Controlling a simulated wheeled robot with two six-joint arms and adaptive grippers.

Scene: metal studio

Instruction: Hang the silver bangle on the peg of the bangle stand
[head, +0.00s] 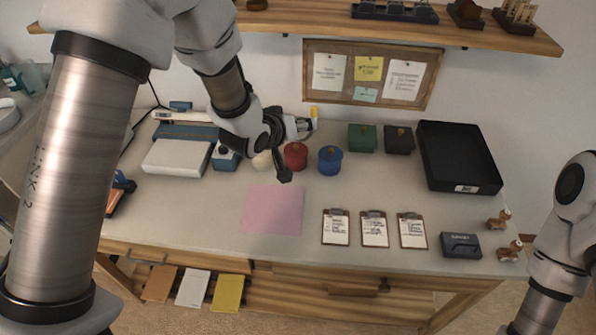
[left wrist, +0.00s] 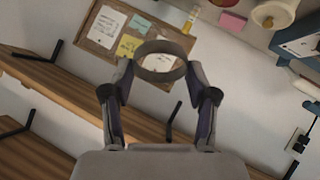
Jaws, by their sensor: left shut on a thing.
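In the left wrist view the silver bangle (left wrist: 160,77), a dark grey metal ring, sits between the fingertips of my left gripper (left wrist: 160,73), which is shut on it. In the head view my left gripper (head: 284,175) hangs above the table near the red pot, beyond the pink sheet. The bangle cannot be made out there. I cannot pick out a bangle stand or its peg with certainty in either view. My right arm is at the right edge of the head view, and its gripper is out of frame.
A red pot (head: 295,156), a blue pot (head: 330,160) and a green box (head: 362,138) stand along the back. A black tray (head: 459,187) is at right. Clipboards (head: 374,230) lie in front. The pink sheet (head: 272,210) is bare. A wooden shelf (head: 420,32) overhangs the back.

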